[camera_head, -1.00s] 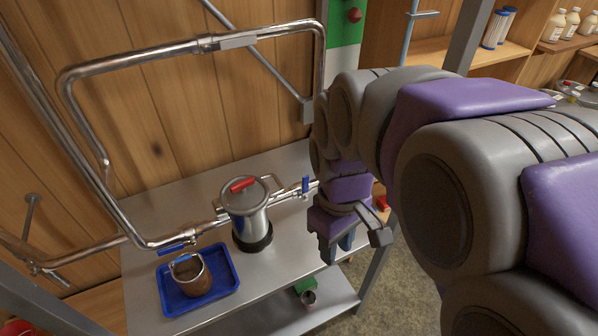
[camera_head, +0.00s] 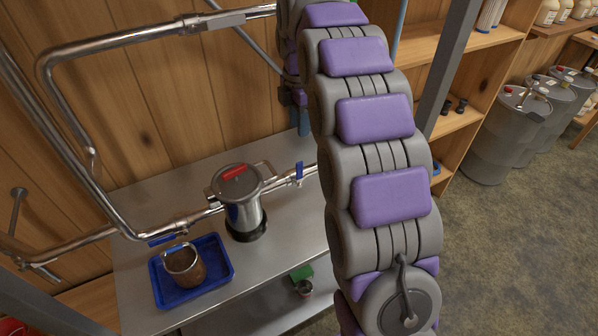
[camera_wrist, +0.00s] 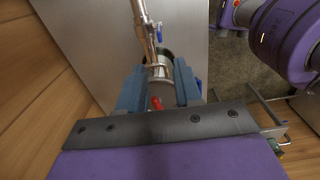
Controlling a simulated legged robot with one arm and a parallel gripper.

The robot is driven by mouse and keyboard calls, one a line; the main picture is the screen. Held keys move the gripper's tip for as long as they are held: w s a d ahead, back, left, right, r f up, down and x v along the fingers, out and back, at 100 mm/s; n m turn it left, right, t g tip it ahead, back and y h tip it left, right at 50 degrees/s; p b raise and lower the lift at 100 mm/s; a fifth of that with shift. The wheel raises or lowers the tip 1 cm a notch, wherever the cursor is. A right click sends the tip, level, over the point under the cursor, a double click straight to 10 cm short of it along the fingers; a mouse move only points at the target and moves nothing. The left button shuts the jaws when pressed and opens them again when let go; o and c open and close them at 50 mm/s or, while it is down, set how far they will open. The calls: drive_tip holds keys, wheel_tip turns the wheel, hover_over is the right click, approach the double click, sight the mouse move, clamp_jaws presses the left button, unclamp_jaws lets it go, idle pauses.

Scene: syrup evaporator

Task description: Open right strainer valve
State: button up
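The metal strainer canister (camera_head: 244,210) stands on the steel table, with a red handle (camera_head: 235,172) on its lid. The right valve's blue handle (camera_head: 299,171) stands up from the pipe to the right of the canister. My gripper (camera_head: 303,121) is above and behind that handle in the head view, mostly hidden by my arm. In the wrist view my gripper (camera_wrist: 158,92) has its two fingers apart with nothing held. The canister (camera_wrist: 160,72) and red handle (camera_wrist: 156,103) show between and beyond them. A blue handle (camera_wrist: 159,32) is on the pipe there.
The left blue valve handle (camera_head: 168,239) is at the canister's other side. A blue tray (camera_head: 165,297) holds a brown pot (camera_head: 185,266). Metal pipes (camera_head: 60,120) run along the wooden wall. Grey drums (camera_head: 494,145) stand on the floor at right.

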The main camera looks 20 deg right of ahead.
sight(299, 178)
wheel_tip(299, 178, down, 17)
drive_tip(key=b, duration=0.3)
drive_tip(key=shift+f+b, duration=0.2)
drive_tip(key=shift+b, duration=0.15)
clamp_jaws()
idle(0.6)
